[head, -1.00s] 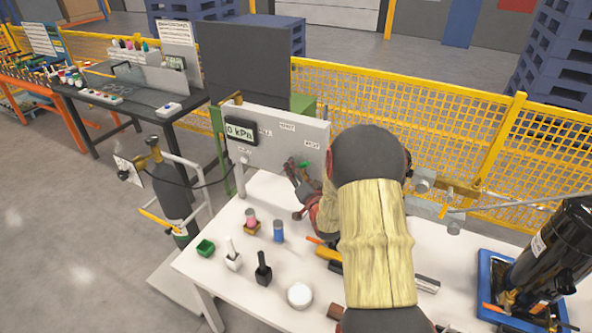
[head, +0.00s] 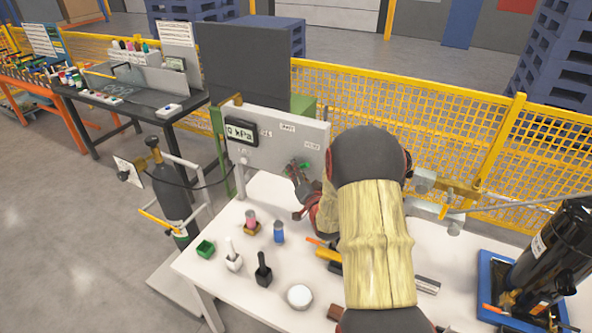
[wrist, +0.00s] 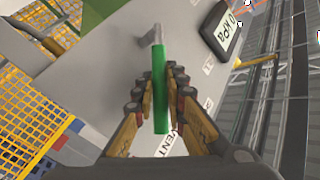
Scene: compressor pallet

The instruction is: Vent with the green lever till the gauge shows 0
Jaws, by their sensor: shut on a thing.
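The green lever (wrist: 160,90) stands out from the grey panel (head: 272,146) and lies between my gripper's fingers in the wrist view. My gripper (wrist: 160,88) is shut on the lever; in the head view my gripper (head: 300,178) is at the panel's lower right part, and my arm hides part of the panel. The gauge (head: 241,131) at the panel's upper left reads 0 kPa. The gauge also shows in the wrist view (wrist: 227,27). A label reading VENT (wrist: 172,140) is partly hidden beside the lever.
A gas cylinder (head: 172,200) stands left of the table. A yellow mesh fence (head: 455,140) runs behind.

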